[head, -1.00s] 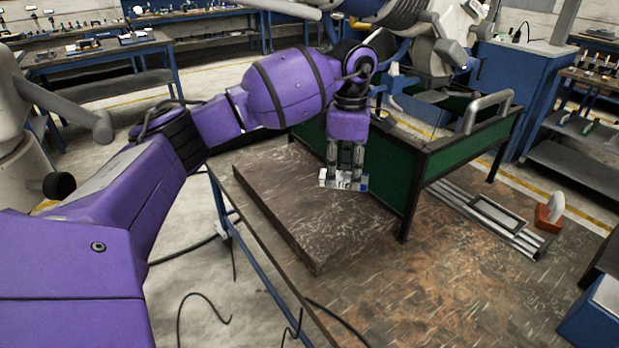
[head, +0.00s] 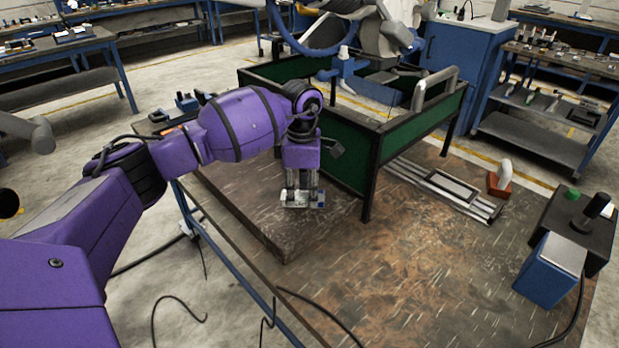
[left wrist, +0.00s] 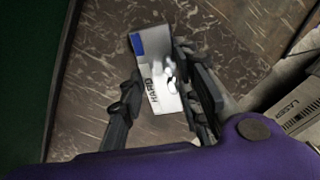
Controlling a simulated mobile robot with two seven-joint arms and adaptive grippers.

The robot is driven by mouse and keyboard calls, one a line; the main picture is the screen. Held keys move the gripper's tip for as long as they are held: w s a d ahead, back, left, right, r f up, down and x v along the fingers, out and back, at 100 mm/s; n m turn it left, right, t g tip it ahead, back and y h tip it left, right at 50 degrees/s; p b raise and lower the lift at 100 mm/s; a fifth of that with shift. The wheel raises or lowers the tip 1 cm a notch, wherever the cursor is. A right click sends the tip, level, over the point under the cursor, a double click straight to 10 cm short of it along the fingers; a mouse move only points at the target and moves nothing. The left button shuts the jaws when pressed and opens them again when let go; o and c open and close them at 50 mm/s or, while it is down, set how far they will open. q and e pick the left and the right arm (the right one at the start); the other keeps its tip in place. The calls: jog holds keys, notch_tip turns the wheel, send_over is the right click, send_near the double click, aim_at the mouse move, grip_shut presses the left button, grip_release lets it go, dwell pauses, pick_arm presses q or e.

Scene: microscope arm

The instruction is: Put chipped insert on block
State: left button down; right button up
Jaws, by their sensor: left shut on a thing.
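My left gripper (head: 302,192) points down above the dark brown, scratched slab (head: 250,215), which may be the block. It is shut on a small white piece (head: 300,204) with a blue corner patch and lettering like "HARD". This piece (left wrist: 160,98) also shows between the fingers in the left wrist view, with bright whitish lumps at its middle. I cannot tell whether it is the chipped insert. It is over or on the slab; I cannot tell if it touches. My right gripper is not in view.
A green-walled, dark-framed bin (head: 347,150) stands right behind the gripper. Metal rails (head: 445,190) and an orange-based piece (head: 500,180) lie to its right. A blue box (head: 550,270) stands at the right. The table's front middle is clear.

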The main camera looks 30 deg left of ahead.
aim_at(303, 195)
pick_arm(q)
jog(key=shift+r, duration=0.1)
jog(key=c, duration=1.7)
grip_release()
jog(key=shift+f, duration=0.2)
jog(key=shift+c, duration=0.2)
jog(key=o, duration=0.5)
jog(key=shift+c, duration=0.2)
jog(key=shift+r, duration=0.25)
notch_tip(303, 195, up, 12)
jog(key=shift+f, duration=0.1)
jog(key=shift+d, duration=0.1)
